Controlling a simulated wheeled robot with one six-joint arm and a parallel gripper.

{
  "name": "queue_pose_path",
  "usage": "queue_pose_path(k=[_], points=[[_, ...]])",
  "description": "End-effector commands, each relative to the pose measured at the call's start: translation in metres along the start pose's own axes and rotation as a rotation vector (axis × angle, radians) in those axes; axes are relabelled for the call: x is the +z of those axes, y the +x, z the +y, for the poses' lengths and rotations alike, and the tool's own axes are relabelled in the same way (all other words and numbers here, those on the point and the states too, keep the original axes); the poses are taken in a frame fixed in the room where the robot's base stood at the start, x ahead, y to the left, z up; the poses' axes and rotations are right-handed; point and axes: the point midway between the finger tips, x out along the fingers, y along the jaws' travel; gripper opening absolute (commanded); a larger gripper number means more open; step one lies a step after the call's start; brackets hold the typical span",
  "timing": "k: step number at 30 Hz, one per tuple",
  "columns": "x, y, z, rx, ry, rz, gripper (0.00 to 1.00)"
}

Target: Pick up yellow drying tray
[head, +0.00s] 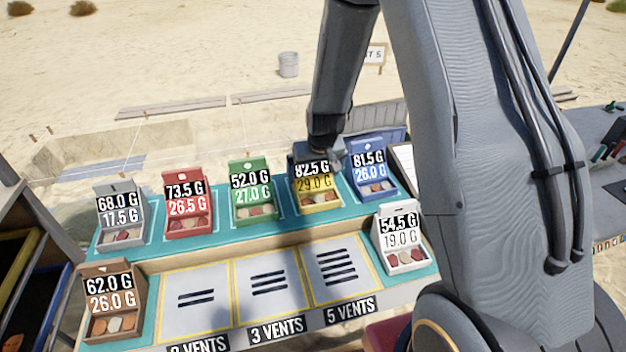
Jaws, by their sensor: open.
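The yellow drying tray (319,205) stands in the back row on the teal shelf, between the green tray (253,211) and the blue tray (377,188). It holds small reddish and pale pieces, and its label reads 82.5 G and 29.0 G. My gripper (317,156) is at the upper back of the yellow tray, reaching down from above. It is open; its fingertips are mostly hidden behind the label, and I cannot tell whether they touch the tray.
Red (188,222) and grey (121,234) trays stand to the left. A brown tray (112,327) is at front left, a white tray (404,258) at right. Vent-marked panels (270,286) in front are bare. My arm hides much of the right side.

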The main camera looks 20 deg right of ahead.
Motion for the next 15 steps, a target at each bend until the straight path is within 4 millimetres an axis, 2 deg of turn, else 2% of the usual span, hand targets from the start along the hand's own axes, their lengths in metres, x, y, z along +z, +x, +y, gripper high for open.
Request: queue_pose_path(k=[2, 5, 14, 15], points=[[0.001, 0.014, 0.000, 0.000, 0.001, -0.002, 1.00], [0.001, 0.023, 0.000, 0.000, 0.000, -0.001, 1.00], [0.000, 0.025, 0.000, 0.000, -0.001, 0.000, 1.00], [0.000, 0.024, 0.000, 0.000, -0.001, -0.001, 0.93]])
